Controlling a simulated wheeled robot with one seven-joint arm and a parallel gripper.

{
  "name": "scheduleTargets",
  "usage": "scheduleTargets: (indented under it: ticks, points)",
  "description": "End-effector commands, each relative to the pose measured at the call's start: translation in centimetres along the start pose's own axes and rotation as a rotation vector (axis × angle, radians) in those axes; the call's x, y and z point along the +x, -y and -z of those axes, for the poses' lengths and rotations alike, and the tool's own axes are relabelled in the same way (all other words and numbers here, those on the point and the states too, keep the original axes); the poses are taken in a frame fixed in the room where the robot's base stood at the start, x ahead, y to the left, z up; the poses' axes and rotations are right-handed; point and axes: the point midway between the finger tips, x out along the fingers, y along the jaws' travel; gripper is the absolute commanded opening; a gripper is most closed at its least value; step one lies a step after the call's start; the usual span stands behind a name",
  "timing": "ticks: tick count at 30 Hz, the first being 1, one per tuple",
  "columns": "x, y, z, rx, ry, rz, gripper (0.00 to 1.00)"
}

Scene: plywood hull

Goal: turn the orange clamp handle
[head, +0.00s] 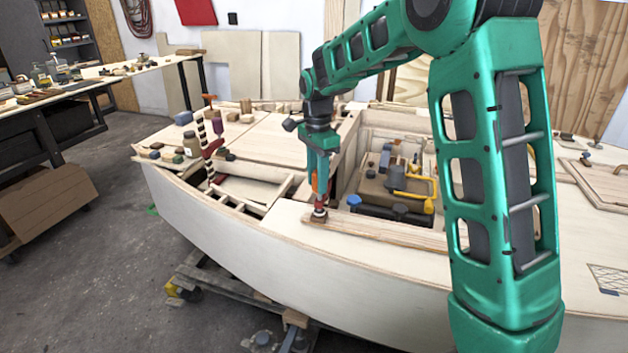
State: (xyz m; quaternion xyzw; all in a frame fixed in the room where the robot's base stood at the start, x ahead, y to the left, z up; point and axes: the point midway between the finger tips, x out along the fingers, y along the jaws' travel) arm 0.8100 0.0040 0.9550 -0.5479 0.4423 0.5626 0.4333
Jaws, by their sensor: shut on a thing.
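My gripper (318,190) points down over the near deck edge of the plywood hull (290,245), left of the open cockpit. It is shut on the orange clamp handle (316,181), of which only a narrow strip shows between the fingers. Just below, the dark and red lower part of the clamp (320,211) stands on a thin wooden strip (375,231) on the deck. The fingers hide most of the handle, so its exact angle cannot be told.
Another clamp with an orange top (209,98) stands upright at left, beside a dark bottle (192,145) and small blocks. The cockpit holds a yellow-framed tool (428,190) and a blue-topped knob (354,201).

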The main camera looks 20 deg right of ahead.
Motion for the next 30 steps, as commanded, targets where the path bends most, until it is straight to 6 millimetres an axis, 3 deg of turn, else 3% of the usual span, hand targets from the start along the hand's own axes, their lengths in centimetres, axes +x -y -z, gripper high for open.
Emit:
scheduleTargets:
  ticks: [30]
  points:
    - [-0.17,-0.33,0.71,-0.959,-0.008,0.024,0.08]
